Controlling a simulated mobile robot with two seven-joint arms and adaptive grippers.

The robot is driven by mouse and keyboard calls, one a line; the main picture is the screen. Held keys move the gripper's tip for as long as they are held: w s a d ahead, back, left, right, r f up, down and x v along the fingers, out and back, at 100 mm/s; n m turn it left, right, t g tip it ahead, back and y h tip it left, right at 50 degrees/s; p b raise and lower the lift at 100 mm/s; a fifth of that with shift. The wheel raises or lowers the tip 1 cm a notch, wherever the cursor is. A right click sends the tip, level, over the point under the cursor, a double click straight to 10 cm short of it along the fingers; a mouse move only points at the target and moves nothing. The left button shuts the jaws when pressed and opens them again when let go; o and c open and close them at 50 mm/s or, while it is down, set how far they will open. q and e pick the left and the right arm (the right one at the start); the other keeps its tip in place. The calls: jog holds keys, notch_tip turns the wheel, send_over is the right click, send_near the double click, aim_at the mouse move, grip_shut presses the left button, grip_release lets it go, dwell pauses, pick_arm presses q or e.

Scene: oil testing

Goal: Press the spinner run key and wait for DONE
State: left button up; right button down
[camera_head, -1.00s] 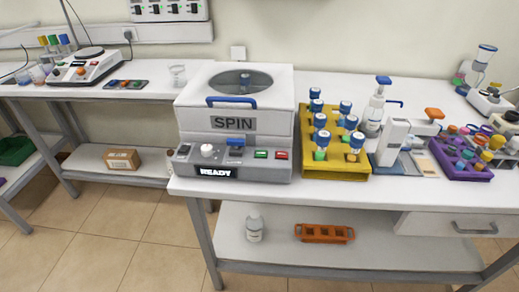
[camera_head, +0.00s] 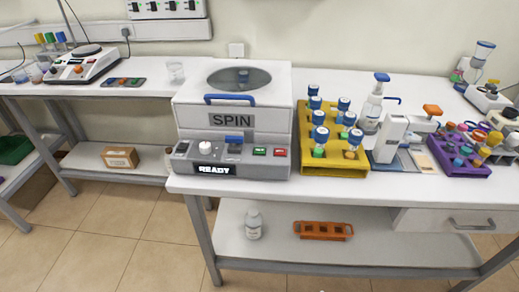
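The spinner (camera_head: 232,121) is a white and grey box marked SPIN, standing at the left end of the front bench. Its lid with a round window and a blue handle (camera_head: 231,99) is down. On its front panel are a white knob (camera_head: 205,147), a blue part (camera_head: 234,140), a green key (camera_head: 259,152) and a red key (camera_head: 280,152). The labels on the keys are too small to read. The display (camera_head: 214,169) reads READY. A blue-capped item shows dimly through the window. Neither of my grippers is in view.
A yellow rack (camera_head: 333,163) of blue-capped vials stands just right of the spinner. Beyond it are a pump bottle (camera_head: 372,105), a white device (camera_head: 391,138) and a purple rack (camera_head: 462,160). An orange rack (camera_head: 323,230) and a bottle (camera_head: 253,223) are on the lower shelf.

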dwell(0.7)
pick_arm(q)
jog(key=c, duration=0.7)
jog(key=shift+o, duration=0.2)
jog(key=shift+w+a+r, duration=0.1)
